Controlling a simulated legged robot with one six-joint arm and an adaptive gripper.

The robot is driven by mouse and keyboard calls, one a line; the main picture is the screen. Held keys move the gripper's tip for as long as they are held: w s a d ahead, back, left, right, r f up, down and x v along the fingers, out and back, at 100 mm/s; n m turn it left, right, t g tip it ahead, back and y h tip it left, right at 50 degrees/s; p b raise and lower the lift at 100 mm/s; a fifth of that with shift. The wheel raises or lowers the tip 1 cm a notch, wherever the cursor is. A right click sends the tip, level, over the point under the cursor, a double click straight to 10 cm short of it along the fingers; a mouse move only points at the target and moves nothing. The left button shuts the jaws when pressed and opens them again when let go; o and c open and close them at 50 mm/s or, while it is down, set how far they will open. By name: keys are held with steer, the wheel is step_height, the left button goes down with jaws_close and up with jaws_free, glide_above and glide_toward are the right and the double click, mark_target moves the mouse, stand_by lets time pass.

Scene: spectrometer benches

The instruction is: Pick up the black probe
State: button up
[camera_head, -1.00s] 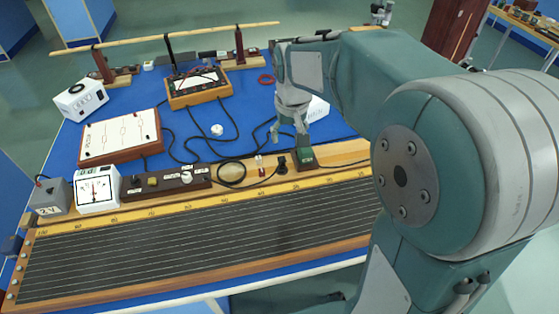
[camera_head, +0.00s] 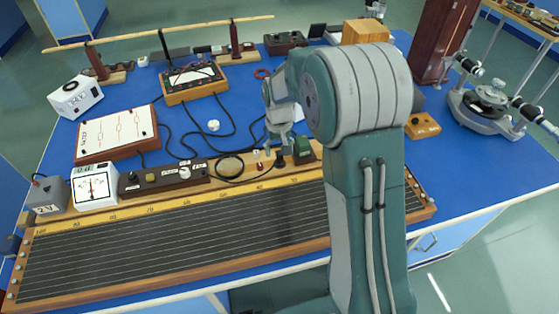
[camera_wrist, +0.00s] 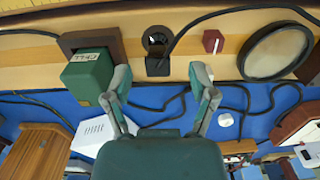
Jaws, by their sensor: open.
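The black probe (camera_head: 281,160) is small and stands on the wooden strip along the far side of the long wire board, with a black cable attached. In the wrist view the probe (camera_wrist: 157,46) shows as a round black head on a dark base, beyond the fingertips and roughly centred between them. My gripper (camera_head: 279,151) hangs just above and behind the probe. In the wrist view my gripper (camera_wrist: 159,84) has its two fingers spread apart, with nothing between them. I cannot tell the exact height gap.
A green cell (camera_wrist: 90,75) in a wooden holder stands close beside the probe. A small red terminal (camera_wrist: 212,41) and a round disc (camera_wrist: 275,51) sit on its other side. Black cables cross the blue bench. A white meter (camera_head: 95,186) stands far left.

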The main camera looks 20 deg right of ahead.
mark_target(279, 153)
step_height(279, 153, down, 4)
steer(key=shift+w+f, duration=0.1)
steer(key=shift+f, duration=0.1)
jaws_close()
